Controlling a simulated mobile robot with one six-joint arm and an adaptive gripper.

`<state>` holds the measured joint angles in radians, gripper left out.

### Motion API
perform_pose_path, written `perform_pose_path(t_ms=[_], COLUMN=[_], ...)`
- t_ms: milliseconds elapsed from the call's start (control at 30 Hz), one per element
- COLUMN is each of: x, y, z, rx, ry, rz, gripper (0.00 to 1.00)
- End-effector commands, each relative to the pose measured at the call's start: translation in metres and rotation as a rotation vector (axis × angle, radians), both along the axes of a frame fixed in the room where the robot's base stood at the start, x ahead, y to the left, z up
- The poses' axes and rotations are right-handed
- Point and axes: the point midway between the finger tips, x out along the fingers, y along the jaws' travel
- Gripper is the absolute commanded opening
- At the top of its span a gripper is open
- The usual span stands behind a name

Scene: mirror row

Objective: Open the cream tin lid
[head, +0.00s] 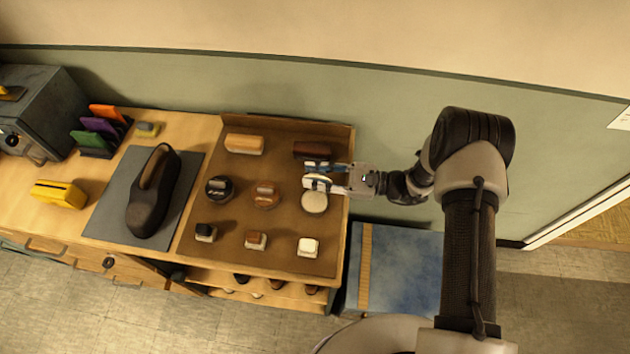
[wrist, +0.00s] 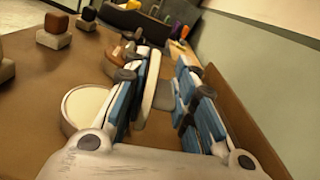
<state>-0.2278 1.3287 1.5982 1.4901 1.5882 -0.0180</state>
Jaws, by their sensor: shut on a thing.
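The cream tin (head: 314,203) sits at the right of the brown tray, and its round pale face shows; it is also at the left in the wrist view (wrist: 85,106). Its cream lid (head: 317,182) stands tilted up at the tin's far side, edge-on in the wrist view (wrist: 149,92). My gripper (head: 316,175) reaches in from the right, with blue-padded fingers either side of the lid. Whether the lid still touches the tin is hidden by the near finger.
The brown tray (head: 285,225) has a raised back wall. A dark brush (head: 312,149) lies just behind my gripper. A brown tin (head: 266,195) and a black tin (head: 219,188) stand left. A white-topped dauber (head: 308,247) stands in front. A shoe (head: 152,195) rests on a grey mat.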

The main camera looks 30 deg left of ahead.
Motion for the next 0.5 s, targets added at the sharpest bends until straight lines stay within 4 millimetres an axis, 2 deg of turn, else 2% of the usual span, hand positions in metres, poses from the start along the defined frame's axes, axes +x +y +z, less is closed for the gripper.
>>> perform_pose_path(t_ms=[100, 433, 467, 500], x=[0.0065, 0.0079, 0.0079, 0.0078], y=[0.0014, 0.0016, 0.0015, 0.0015], z=[0.0007, 0.0023, 0.0023, 0.0023], rx=[-0.012, -0.017, -0.017, -0.017], ry=[0.048, 0.061, 0.061, 0.060], rz=[-0.009, -0.010, -0.010, -0.010], gripper=[0.00, 0.00, 0.26, 0.29])
